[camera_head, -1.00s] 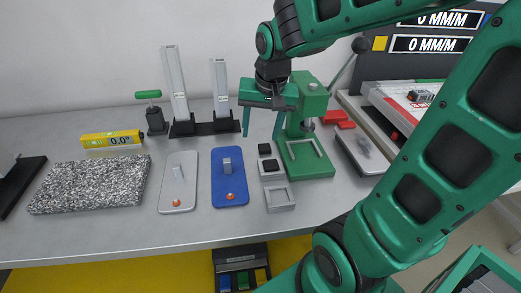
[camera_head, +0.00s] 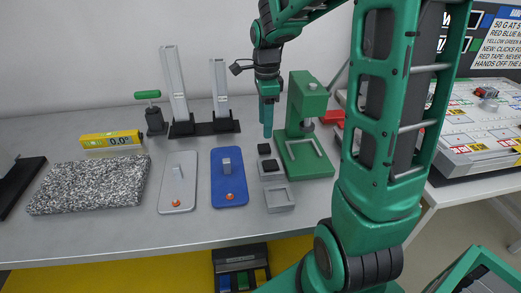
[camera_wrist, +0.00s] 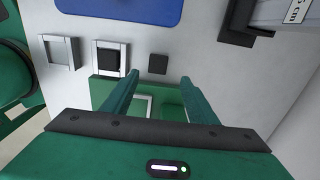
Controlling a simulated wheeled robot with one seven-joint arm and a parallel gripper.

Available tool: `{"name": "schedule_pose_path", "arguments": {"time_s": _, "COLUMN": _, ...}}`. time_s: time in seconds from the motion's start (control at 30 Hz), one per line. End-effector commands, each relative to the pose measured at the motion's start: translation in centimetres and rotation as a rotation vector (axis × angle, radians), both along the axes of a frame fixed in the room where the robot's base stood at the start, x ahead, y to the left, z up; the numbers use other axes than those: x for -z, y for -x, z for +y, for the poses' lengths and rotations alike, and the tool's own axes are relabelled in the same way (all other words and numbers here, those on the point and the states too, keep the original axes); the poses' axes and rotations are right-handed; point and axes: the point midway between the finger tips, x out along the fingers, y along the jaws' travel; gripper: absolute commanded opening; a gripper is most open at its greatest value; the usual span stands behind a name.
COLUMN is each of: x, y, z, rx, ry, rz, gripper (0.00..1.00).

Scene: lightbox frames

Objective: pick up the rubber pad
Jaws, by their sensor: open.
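Two small black square pads show. One pad (camera_head: 264,148) lies loose on the grey bench, and it also shows in the wrist view (camera_wrist: 157,64). The other pad (camera_head: 270,165) sits in a square metal holder (camera_wrist: 96,66), and in the wrist view it is the dark square (camera_wrist: 109,58) left of the loose one. I cannot tell which is called the rubber pad.
A green press (camera_head: 306,125) stands close right of the pads. An empty square metal frame (camera_head: 279,198) lies in front. A blue plate (camera_head: 229,178) lies left, and upright metal blocks (camera_head: 220,88) stand behind it.

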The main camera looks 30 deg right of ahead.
Motion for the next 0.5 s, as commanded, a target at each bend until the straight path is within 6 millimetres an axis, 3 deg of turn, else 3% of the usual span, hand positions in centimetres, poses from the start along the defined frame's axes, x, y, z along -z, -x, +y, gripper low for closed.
{"name": "schedule_pose_path", "arguments": {"time_s": 0.5, "x": 5.4, "y": 0.1, "z": 0.4, "rx": -0.003, "ry": -0.001, "rz": 0.003, "gripper": 0.53}}
